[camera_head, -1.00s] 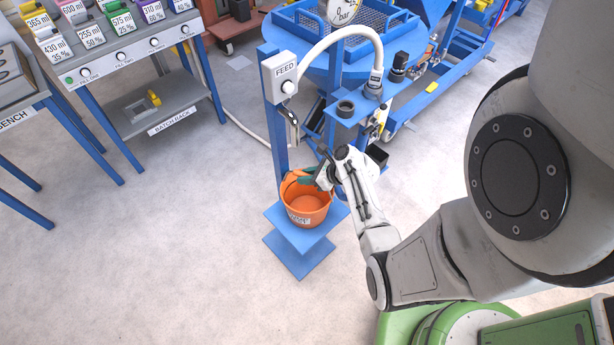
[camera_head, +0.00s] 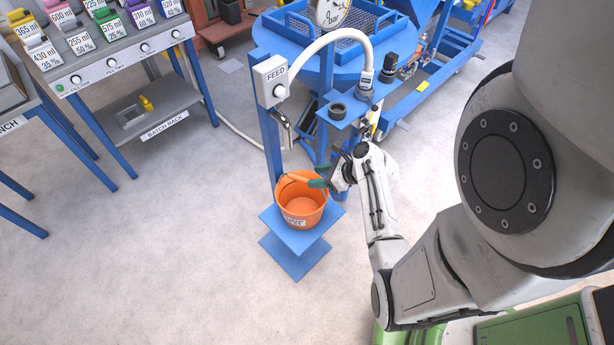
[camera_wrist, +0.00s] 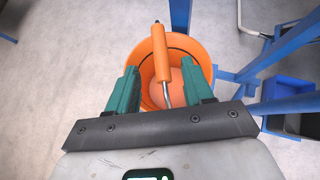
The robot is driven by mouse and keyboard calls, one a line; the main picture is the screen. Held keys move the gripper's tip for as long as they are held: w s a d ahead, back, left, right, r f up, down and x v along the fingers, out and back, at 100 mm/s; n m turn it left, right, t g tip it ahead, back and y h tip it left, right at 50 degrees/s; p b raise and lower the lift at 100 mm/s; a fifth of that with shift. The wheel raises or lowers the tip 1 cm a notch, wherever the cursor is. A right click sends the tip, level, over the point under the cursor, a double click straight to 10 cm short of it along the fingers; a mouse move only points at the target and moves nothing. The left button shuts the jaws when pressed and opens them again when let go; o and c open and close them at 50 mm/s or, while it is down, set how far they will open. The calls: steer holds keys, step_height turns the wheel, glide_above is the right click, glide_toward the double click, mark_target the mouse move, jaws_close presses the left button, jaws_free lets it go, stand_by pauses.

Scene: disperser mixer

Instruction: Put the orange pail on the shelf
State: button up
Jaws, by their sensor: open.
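The orange pail (camera_head: 300,212) stands upright on a small blue stand (camera_head: 283,238). Its orange handle grip (camera_head: 297,177) is raised near the far rim. My gripper (camera_head: 318,182) is at the pail's upper right side with its teal fingers apart. In the wrist view the pail (camera_wrist: 203,62) lies beyond the fingers, and its interior shows a paler round area. The handle grip (camera_wrist: 161,55) with its metal wire lies across the view between the two open fingers of my gripper (camera_wrist: 160,88). I cannot tell whether a finger touches it.
A batch rack with a grey lower shelf (camera_head: 125,118) stands at left, holding a small yellow object (camera_head: 146,103). Coloured containers line its top. A feed box (camera_head: 271,80) and spout (camera_head: 283,130) are above the pail. A blue machine frame stands behind. Floor at left is clear.

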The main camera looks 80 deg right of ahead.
steer(key=w+a+r+n+g+y, duration=0.1)
steer(key=a+r+n+g+y, duration=0.15)
steer(key=a+n, duration=0.7)
steer(key=w+a+r+n+g+y, duration=0.1)
steer(key=w+a+n+g+y, duration=0.15)
steer(key=a+n, duration=0.7)
steer(key=s+a+r+n+g+h, duration=0.1)
steer(key=s+a+r+n+g, duration=0.1)
steer(key=n, duration=0.7)
steer(key=s+a+r+n+g+h, duration=0.2)
steer(key=a+r+n, duration=0.2)
steer(key=a+n, duration=0.3)
steer(key=shift+s+n+h, duration=0.2)
steer(key=shift+n+h, duration=0.1)
steer(key=shift+n, duration=0.9)
steer(key=shift+r, duration=0.1)
steer(key=shift+c, duration=0.3)
